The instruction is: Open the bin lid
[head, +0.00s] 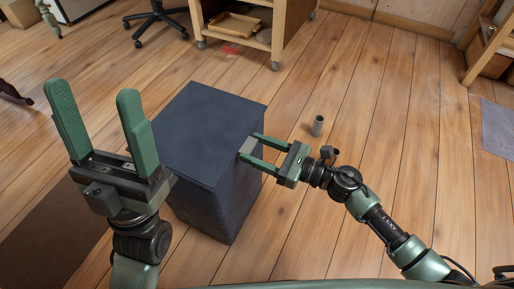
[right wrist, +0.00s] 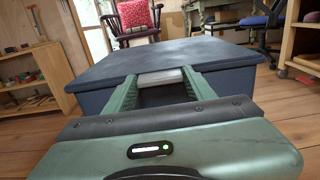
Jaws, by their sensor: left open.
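The bin is a dark blue-grey box (head: 215,205) standing on the floor in the middle of the head view. Its flat lid (head: 205,125) lies closed on top; it also shows in the right wrist view (right wrist: 180,58). A grey handle (right wrist: 160,77) sticks out from the lid's near edge.
A small grey-green cylinder (head: 318,126) stands on the floor right of the bin. A wheeled wooden shelf unit (head: 282,35) and an office chair (head: 158,22) are behind. A red-cushioned chair (right wrist: 134,18) shows beyond the lid. The floor to the right is mostly clear.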

